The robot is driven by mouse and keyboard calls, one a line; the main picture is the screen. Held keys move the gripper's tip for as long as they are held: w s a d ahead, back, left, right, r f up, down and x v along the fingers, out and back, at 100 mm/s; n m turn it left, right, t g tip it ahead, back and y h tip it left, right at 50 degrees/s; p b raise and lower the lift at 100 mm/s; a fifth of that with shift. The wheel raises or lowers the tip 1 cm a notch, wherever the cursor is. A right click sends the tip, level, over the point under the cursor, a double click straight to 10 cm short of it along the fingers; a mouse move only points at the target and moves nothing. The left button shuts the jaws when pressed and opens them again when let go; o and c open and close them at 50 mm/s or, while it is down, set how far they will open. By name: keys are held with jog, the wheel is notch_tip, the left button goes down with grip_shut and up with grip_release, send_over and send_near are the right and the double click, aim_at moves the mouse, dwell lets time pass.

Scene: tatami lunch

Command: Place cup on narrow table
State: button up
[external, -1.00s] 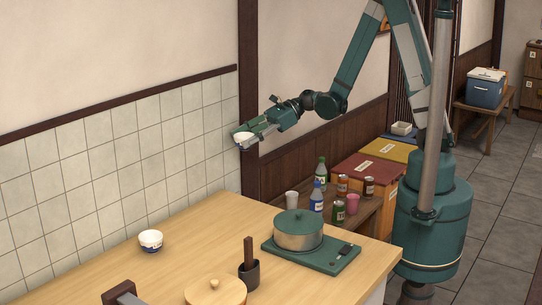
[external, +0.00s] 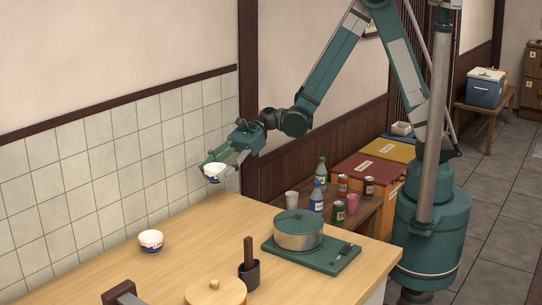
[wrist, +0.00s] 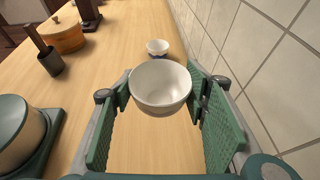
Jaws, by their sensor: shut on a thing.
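A white cup with blue markings (external: 214,173) is held between the fingers of my gripper (external: 211,163), near the tiled wall. In the wrist view the white cup (wrist: 160,92) sits upright between the two green fingers, its open top facing the camera and looking empty. The cup is above the back part of the light wooden counter (external: 190,222), clear of its surface. A narrow brown wooden table (external: 372,207) stands behind the counter, carrying bottles, cans and cups; the counter hides part of it.
A second white and blue cup (external: 150,241) stands on the counter near the wall. A pot (external: 298,233) on a green board, a dark utensil holder (external: 249,274) and a lidded wooden tub (external: 215,291) are also there. The counter's middle is clear.

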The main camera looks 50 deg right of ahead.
jog(key=s+a+f+n+g+b, duration=0.2)
jog(key=s+a+g, duration=0.1)
jog(key=s+a, duration=0.7)
jog(key=s+a+f+n+g+h+b, duration=0.1)
jog(key=s+a+n+g+b, duration=0.2)
jog(key=s+a, duration=0.7)
jog(key=a, duration=0.5)
jog(key=shift+a+f, duration=0.35)
jog(key=shift+a, duration=0.05)
jog(key=shift+f+b, duration=0.55)
jog(key=shift+f, duration=1.95)
jog(key=shift+f+b, duration=0.7)
jog(key=shift+f, duration=1.6)
jog(key=shift+f, duration=0.25)
jog(key=o, duration=1)
jog(key=shift+r, duration=0.1)
